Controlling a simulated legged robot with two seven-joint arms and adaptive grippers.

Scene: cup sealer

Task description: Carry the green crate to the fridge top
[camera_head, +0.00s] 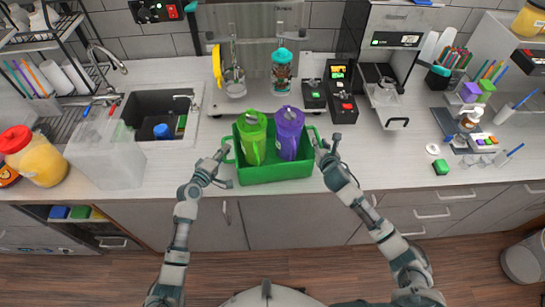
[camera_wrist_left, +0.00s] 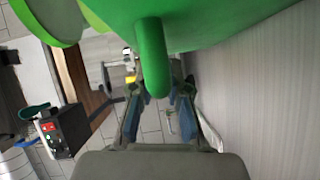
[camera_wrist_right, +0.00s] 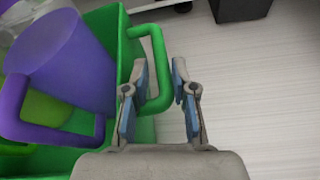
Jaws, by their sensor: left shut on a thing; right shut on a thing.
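The green crate (camera_head: 275,173) is at the front edge of the counter in the head view, with a green pitcher (camera_head: 252,138) and a purple pitcher (camera_head: 288,133) standing in it. My left gripper (camera_head: 222,158) is shut on the crate's left handle, which runs between its fingers in the left wrist view (camera_wrist_left: 152,60). My right gripper (camera_head: 321,147) is shut on the right handle, seen between its fingers in the right wrist view (camera_wrist_right: 157,60). I cannot tell whether the crate touches the counter. I cannot make out a fridge top for certain.
A sink (camera_head: 160,112), a clear bin (camera_head: 107,152) and a yellow jar with a red lid (camera_head: 35,158) are to the left. A sealer machine (camera_head: 258,60) stands behind the crate, beside small black boxes (camera_head: 340,100).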

